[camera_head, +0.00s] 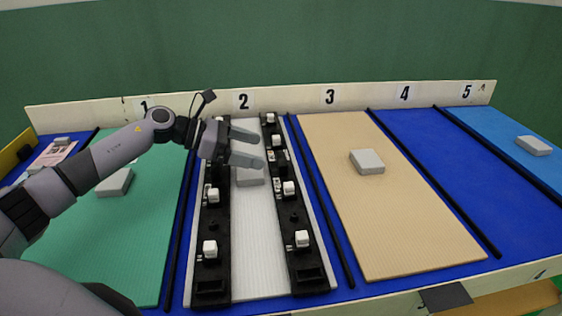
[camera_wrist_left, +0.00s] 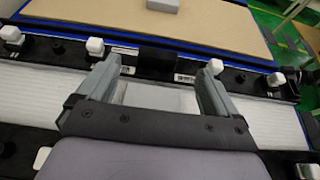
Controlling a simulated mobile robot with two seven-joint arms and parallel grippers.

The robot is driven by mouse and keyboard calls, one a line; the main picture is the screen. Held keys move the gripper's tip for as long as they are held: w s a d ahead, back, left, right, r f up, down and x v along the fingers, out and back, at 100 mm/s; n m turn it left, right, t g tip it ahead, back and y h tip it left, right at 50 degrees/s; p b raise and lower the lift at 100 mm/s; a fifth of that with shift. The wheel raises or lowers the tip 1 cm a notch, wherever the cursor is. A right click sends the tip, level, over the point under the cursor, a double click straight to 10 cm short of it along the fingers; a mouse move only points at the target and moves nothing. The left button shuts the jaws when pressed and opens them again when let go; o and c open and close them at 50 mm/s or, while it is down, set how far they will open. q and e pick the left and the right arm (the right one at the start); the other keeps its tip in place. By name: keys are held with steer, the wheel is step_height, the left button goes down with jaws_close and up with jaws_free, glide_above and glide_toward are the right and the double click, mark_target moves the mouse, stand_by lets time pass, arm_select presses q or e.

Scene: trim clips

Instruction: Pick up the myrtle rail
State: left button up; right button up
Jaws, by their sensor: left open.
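In the head view, two long black rails with white clips lie along lane 2, a left one (camera_head: 212,225) and a right one (camera_head: 296,222). They flank a white ribbed mat (camera_head: 258,250). I cannot pick out a clearly myrtle-coloured rail; both look black. My left gripper (camera_head: 258,149) is open above the far half of lane 2, over a grey block (camera_head: 250,178) on the mat. In the left wrist view the open fingers (camera_wrist_left: 160,70) span a pale block (camera_wrist_left: 158,97), with a black rail (camera_wrist_left: 150,64) beyond. I cannot tell whether they touch anything.
Lane 1 has a green mat (camera_head: 140,240) with a grey block (camera_head: 116,183). Lane 3 has a tan mat (camera_head: 400,225) with a grey block (camera_head: 367,161). Lane 4 is bare blue (camera_head: 440,165). Lane 5 has a grey block (camera_head: 534,146). Black strips divide the lanes.

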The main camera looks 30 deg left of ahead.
mark_target(283, 158)
arm_select(q)
steer(key=x, duration=0.6)
steer(key=shift+w+d+f, duration=0.1)
steer(key=shift+w+f, duration=0.05)
steer(key=shift+f, duration=0.15)
steer(key=shift+r, duration=0.1)
steer(key=c, duration=1.4)
